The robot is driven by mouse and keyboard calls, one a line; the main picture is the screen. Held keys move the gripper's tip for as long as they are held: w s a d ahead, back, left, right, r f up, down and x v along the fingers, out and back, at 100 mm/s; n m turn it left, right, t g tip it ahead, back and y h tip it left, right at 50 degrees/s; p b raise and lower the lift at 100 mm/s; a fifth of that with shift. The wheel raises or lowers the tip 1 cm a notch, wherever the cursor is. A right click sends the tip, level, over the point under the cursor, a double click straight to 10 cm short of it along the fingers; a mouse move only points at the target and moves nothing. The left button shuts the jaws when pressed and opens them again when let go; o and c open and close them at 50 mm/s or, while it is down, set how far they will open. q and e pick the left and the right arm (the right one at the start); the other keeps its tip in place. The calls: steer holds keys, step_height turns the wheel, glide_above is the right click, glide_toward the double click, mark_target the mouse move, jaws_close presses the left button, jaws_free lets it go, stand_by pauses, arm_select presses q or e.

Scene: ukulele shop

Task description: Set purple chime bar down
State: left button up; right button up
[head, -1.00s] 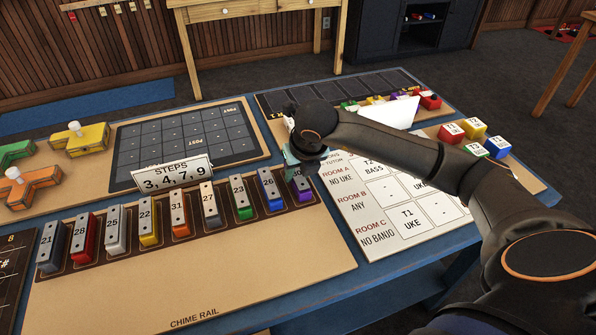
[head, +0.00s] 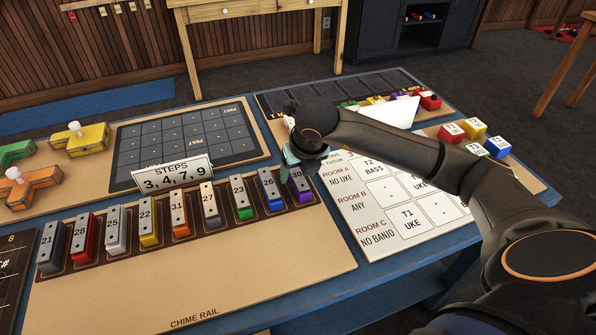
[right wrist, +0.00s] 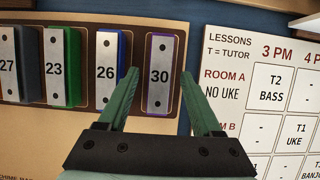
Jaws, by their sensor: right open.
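The purple chime bar (head: 300,188), marked 30, lies in the rightmost slot of the chime rail (head: 200,290). In the right wrist view the bar (right wrist: 160,75) shows a silver face with a purple edge. My right gripper (right wrist: 160,75) is open, one finger on each side of the bar's lower part, with gaps showing. In the head view my right gripper (head: 293,171) is just above the rail's right end, partly hidden by my own wrist. The blue bar 26 (head: 270,188) sits just left of it. My left gripper is not in view.
Several other chime bars stand in a row to the left, such as green bar 23 (head: 241,197). A steps sign (head: 172,175) stands behind them. The lessons chart (head: 385,205) lies to the right. The rail board's front is clear.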

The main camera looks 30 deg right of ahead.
arm_select(q)
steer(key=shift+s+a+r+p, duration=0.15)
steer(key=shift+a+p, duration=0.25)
steer(key=shift+p, duration=0.05)
arm_select(e)
steer(key=v, duration=1.1)
steer(key=shift+s+r, duration=0.25)
steer(key=shift+r, duration=0.05)
steer(key=shift+a, duration=0.1)
